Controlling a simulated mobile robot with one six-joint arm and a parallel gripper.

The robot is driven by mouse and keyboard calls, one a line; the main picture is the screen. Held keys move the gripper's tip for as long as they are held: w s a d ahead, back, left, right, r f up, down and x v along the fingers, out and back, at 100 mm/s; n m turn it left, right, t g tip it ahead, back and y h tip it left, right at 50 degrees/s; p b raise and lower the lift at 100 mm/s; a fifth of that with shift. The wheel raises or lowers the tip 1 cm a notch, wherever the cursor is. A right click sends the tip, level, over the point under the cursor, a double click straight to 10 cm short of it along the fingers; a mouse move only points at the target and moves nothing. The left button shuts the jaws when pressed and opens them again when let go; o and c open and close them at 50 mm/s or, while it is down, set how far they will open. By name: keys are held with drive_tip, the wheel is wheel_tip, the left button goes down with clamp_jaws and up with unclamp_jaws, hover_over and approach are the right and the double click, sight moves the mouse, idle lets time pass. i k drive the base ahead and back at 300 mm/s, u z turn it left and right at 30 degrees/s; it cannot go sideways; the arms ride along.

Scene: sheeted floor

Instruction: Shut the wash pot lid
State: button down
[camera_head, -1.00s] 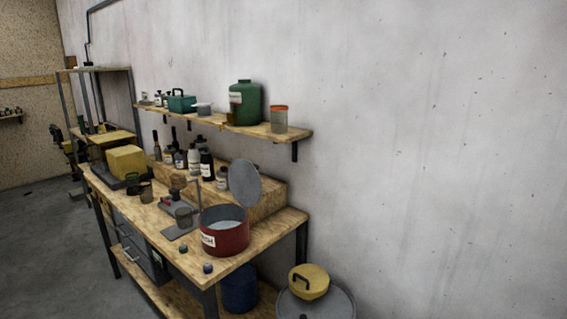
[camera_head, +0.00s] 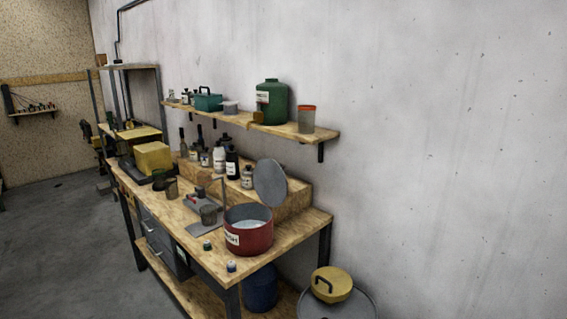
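The wash pot (camera_head: 252,238) is a red round pot with a white label, standing near the right end of the wooden workbench. Its grey round lid (camera_head: 270,183) stands raised at the pot's back right edge, so the pot is open. Pale liquid or contents show inside it. My gripper is not in view, and no part of my arm shows.
The workbench (camera_head: 285,247) stands along the wall, with small jars (camera_head: 231,267) at its front edge and bottles (camera_head: 232,162) behind. A shelf (camera_head: 290,131) hangs above. A grey drum with a yellow top (camera_head: 332,285) stands right of the bench. The floor (camera_head: 70,240) at left is clear.

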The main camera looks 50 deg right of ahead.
sight(269, 178)
drive_tip(key=z, duration=0.1)
drive_tip(key=i, duration=0.8)
drive_tip(key=z, duration=0.55)
